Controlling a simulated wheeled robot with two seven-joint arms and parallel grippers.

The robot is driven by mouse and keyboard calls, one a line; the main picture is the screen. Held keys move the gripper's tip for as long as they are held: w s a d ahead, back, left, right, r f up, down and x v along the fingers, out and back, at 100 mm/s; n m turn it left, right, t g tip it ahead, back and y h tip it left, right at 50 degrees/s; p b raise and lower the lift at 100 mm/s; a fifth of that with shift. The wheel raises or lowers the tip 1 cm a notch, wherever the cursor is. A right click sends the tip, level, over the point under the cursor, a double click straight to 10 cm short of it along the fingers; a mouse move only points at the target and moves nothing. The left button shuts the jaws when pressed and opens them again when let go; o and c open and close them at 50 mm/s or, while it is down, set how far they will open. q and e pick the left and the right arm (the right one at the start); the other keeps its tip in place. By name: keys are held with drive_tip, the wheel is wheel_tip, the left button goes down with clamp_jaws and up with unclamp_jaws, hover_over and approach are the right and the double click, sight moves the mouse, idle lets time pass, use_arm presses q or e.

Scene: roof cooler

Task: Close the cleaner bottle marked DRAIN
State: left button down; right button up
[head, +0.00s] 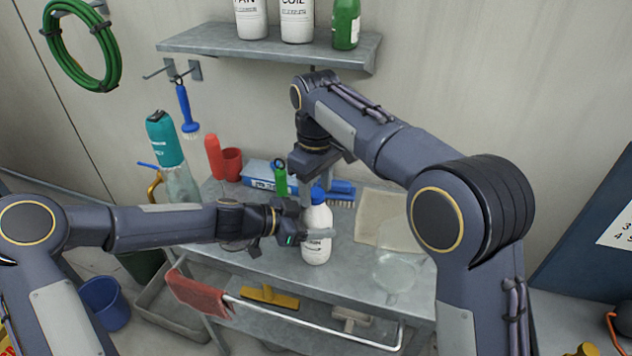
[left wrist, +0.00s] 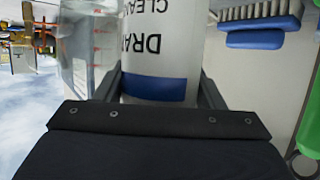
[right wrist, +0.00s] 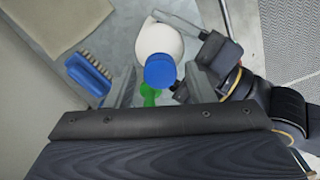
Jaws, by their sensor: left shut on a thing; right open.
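The white cleaner bottle (head: 316,250) stands upright on the metal bench. Its DRAIN label (left wrist: 150,45) and blue band fill the left wrist view. My left gripper (head: 308,226) is shut on the bottle's body from the left. A blue cap (head: 318,194) shows at the top of the bottle; it also shows in the right wrist view (right wrist: 160,70). I cannot tell whether the cap is tight. My right gripper (right wrist: 160,86) is open, pointing down above the bottle. The cap lies between its fingers in the picture; I see no clear contact.
A green-handled item (head: 280,178), a blue brush (head: 341,192) and a red cup (head: 232,163) stand behind. A clear container (head: 394,272) and a beige cloth (head: 382,230) lie to the right. A shelf (head: 275,47) with bottles hangs above.

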drive_tip(key=c, duration=1)
drive_tip(key=o, duration=1.2)
drive_tip(key=shift+c, duration=0.2)
drive_tip(key=shift+r, duration=0.15)
wheel_tip(320, 180, up, 12)
use_arm(q)
drive_tip(key=shift+c, duration=1.3)
unclamp_jaws()
drive_tip(key=shift+a, duration=0.1)
use_arm(e)
drive_tip(key=shift+f, duration=0.2)
